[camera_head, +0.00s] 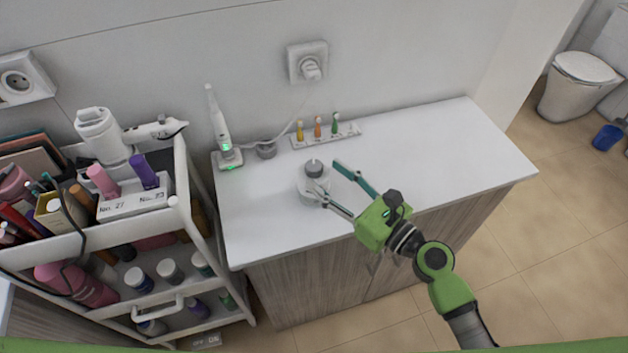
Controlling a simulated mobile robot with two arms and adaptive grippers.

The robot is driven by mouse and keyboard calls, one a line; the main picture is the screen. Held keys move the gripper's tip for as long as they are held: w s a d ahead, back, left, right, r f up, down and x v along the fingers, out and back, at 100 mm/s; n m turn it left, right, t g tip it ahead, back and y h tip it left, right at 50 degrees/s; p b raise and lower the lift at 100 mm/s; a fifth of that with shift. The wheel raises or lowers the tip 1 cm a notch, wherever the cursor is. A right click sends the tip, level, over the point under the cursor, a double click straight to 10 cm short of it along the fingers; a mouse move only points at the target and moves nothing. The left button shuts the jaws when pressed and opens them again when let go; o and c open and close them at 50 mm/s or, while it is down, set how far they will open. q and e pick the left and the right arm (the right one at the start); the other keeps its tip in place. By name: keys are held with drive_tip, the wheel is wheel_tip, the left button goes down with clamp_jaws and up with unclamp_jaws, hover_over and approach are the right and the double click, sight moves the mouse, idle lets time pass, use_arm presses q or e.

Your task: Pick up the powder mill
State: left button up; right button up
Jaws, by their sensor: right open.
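A white, rounded container with a dark grey knob on top, which looks like the powder mill (313,181), stands upright on the white countertop (430,150). My right gripper (326,176) reaches in from the lower right with its fingers spread. One finger overlaps the front right of the mill in the picture, and the other lies to its right, behind. I cannot tell whether the near finger touches it. My left gripper is not in view.
An electric toothbrush (220,128) stands on its charger at the back left, near a small grey round item (267,150). A rack (349,133) holds coloured brush heads behind the mill. A loaded cart (186,175) stands left. The right countertop is clear.

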sight(320, 172)
drive_tip(key=p+x, duration=0.1)
drive_tip(key=x, duration=0.4)
drive_tip(key=shift+f, duration=0.2)
drive_tip(key=shift+s, duration=0.15)
drive_tip(key=c, duration=0.4)
drive_tip(key=shift+r, duration=0.1)
clamp_jaws()
